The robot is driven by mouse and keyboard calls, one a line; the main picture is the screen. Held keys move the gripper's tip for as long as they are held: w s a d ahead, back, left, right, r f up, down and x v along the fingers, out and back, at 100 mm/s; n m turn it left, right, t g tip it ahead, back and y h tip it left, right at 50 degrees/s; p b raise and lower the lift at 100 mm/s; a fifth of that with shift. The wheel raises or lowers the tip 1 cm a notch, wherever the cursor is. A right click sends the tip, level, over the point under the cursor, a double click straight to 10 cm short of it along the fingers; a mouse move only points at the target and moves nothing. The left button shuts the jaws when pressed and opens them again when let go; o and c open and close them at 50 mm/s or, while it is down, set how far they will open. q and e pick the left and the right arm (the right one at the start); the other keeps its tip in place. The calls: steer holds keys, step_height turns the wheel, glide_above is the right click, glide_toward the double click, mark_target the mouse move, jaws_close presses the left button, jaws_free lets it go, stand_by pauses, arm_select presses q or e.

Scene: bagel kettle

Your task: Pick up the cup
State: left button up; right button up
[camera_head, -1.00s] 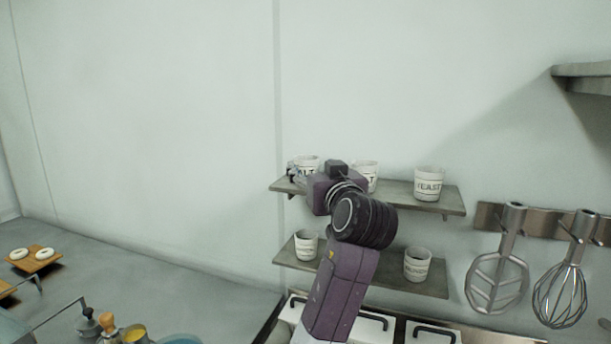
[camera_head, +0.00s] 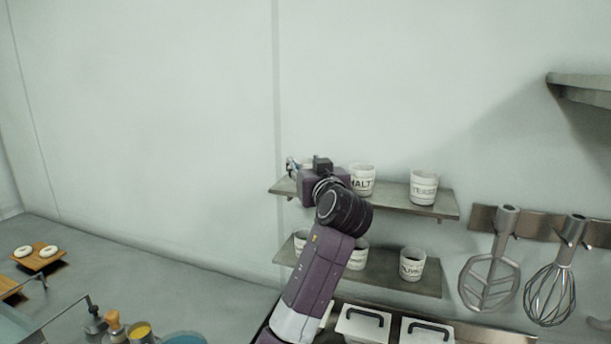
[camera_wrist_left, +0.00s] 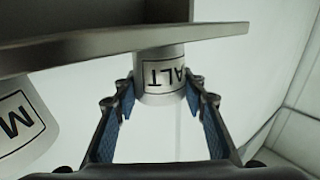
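A white cup labelled "ALT" in its visible part (camera_wrist_left: 160,72) stands at the left end of the upper shelf. In the left wrist view it appears upside down, with the shelf above it. In the head view my left wrist almost hides this cup. My left gripper (camera_head: 291,168) is at that end of the shelf. In the left wrist view the left gripper (camera_wrist_left: 162,98) is open, with its blue-padded fingers apart on either side of the cup and a gap visible. My right gripper is not in view.
The upper shelf (camera_head: 394,200) also holds a MALT cup (camera_head: 362,181) and another labelled cup (camera_head: 423,188). The lower shelf (camera_head: 385,277) holds several cups, partly behind my arm. White lidded bins (camera_head: 362,327) stand below. Whisks (camera_head: 558,290) hang at right.

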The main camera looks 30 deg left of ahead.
arm_select(q)
steer(key=c, duration=0.5)
steer(key=shift+c, duration=0.3)
steer(key=shift+r, duration=0.2)
